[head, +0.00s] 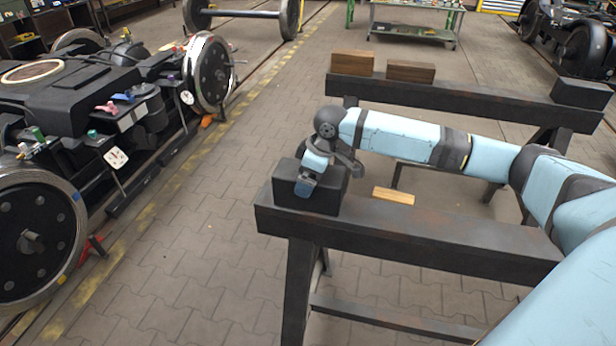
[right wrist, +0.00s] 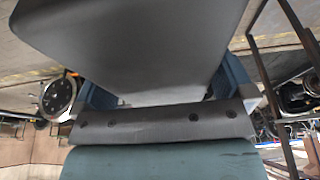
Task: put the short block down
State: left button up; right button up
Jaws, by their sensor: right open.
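A black block (head: 322,199) rests on the left end of the near dark beam (head: 450,226). My right gripper (head: 307,186) is at this block, in front of its near face and upper edge. In the right wrist view, a big dark face of the block (right wrist: 140,45) fills the top, with blue fingers of the open gripper (right wrist: 166,92) on both sides of it. A small light wooden block (head: 393,196) lies flat by the beam's far edge, to the right. Which block is the short one, I cannot tell. My left gripper is not in view.
A second dark beam (head: 465,99) behind bears two brown wooden blocks (head: 352,63) (head: 411,72) and a black block (head: 582,93) at its right end. A bogie (head: 75,100) with wheels stands at left. Paved floor between is clear.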

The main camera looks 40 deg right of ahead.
jog(key=p+v, duration=0.2)
jog(key=v, duration=0.9)
jog(key=shift+r, duration=0.2)
jog(key=shift+s+f, duration=0.1)
